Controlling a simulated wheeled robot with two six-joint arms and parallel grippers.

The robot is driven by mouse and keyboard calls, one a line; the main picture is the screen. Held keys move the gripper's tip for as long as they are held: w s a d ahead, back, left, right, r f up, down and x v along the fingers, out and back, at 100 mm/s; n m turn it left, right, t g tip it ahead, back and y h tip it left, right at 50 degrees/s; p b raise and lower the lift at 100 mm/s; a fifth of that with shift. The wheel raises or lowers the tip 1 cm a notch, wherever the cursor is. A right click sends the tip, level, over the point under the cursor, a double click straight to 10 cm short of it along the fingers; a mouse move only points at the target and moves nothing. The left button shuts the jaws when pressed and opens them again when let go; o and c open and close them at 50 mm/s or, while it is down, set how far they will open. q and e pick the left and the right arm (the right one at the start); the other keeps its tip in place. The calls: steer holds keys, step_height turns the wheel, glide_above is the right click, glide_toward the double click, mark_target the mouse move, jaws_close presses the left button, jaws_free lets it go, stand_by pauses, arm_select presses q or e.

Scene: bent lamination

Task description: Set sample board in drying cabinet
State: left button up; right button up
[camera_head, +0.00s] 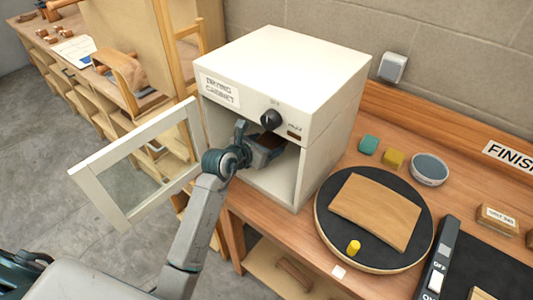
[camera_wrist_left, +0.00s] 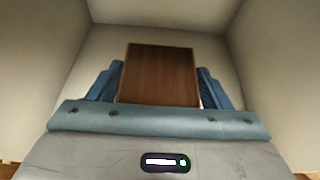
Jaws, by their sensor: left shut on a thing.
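The drying cabinet (camera_head: 275,80) is a white box with a knob on its front, standing on the wooden bench. Its framed glass door (camera_head: 145,165) stands open to the left. My left gripper (camera_head: 268,148) reaches in through the opening. In the left wrist view, the gripper (camera_wrist_left: 160,88) is shut on the brown sample board (camera_wrist_left: 160,72), with a blue finger on each side. Pale cabinet walls surround it. The board (camera_head: 272,139) shows only as a dark brown patch in the head view. Whether it touches the cabinet floor is hidden. My right gripper is not in view.
A black round turntable (camera_head: 325,220) holds a tan board (camera_head: 376,211) and a yellow peg (camera_head: 353,247). A switch box (camera_head: 440,262) stands right of the turntable.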

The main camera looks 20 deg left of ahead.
arm_select(q)
steer(key=f, duration=0.3)
steer(key=shift+s+p, duration=0.25)
steer(key=shift+p, duration=0.05)
steer(key=f, duration=0.1)
steer(key=f+p, duration=0.1)
steer(key=f, duration=0.1)
steer(key=shift+w+p, duration=0.25)
steer(key=shift+p, duration=0.1)
steer(key=shift+w+d+f, duration=0.1)
steer(key=shift+w+f, duration=0.05)
steer(key=shift+w, duration=0.05)
steer(key=shift+f, duration=0.1)
steer(key=shift+f, duration=0.1)
steer(key=o, duration=1)
